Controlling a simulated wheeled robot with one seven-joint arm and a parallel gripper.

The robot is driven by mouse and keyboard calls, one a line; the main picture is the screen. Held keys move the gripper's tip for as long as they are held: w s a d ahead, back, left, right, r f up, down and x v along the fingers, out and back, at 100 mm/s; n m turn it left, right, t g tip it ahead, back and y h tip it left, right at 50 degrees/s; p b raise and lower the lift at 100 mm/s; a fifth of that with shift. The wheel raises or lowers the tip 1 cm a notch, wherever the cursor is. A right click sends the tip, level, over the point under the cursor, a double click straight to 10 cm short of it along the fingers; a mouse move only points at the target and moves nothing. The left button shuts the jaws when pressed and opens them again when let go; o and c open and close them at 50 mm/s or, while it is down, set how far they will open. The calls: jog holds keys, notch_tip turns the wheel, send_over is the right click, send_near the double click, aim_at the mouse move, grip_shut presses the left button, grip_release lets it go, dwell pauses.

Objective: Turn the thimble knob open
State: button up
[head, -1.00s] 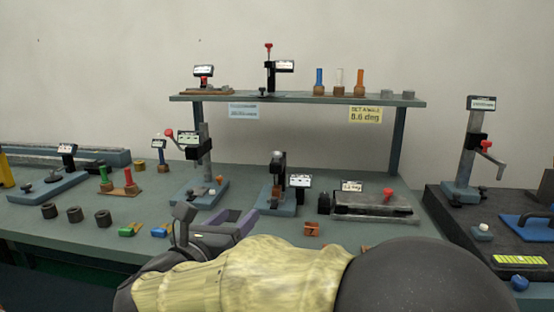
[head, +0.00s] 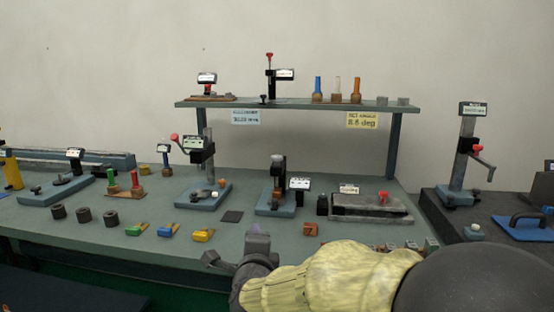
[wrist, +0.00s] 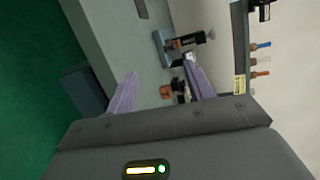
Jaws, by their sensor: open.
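I cannot tell for sure which part is the thimble knob. A small stand with a blue base (head: 275,204), a dark upright post and a little display (head: 299,184) stands at mid-bench; it also shows in the wrist view (wrist: 160,44). A flat grey fixture (head: 370,208) with a red knob (head: 383,197) lies to its right. My gripper (head: 237,250) is at the bench's front edge, seen partly from behind my arm. In the wrist view its lilac fingers (wrist: 161,72) are spread and empty, apart from the stand. An orange block (wrist: 166,91) shows beyond them.
A rear shelf (head: 300,104) carries tools and coloured pegs. A lever stand (head: 197,178) is left of centre. A tall crank stand (head: 464,165) is at right. Black rings (head: 83,215) and small coloured blocks (head: 168,230) lie along the front. My arm hides the front right.

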jog(key=s+d+f+n+g, duration=0.3)
jog(key=d+f+n+g, duration=0.15)
jog(key=f+n, duration=0.2)
jog(key=s+d+f+n+g, duration=0.3)
jog(key=s+d+f+n, duration=0.15)
jog(key=f, duration=0.25)
jog(key=s+d+f+n+g, duration=0.5)
jog(key=s+d+n, duration=0.3)
jog(key=s, duration=0.3)
jog(key=shift+s+d+f+h, duration=0.15)
jog(key=shift+d+f+h, duration=0.3)
jog(key=shift+f, duration=0.4)
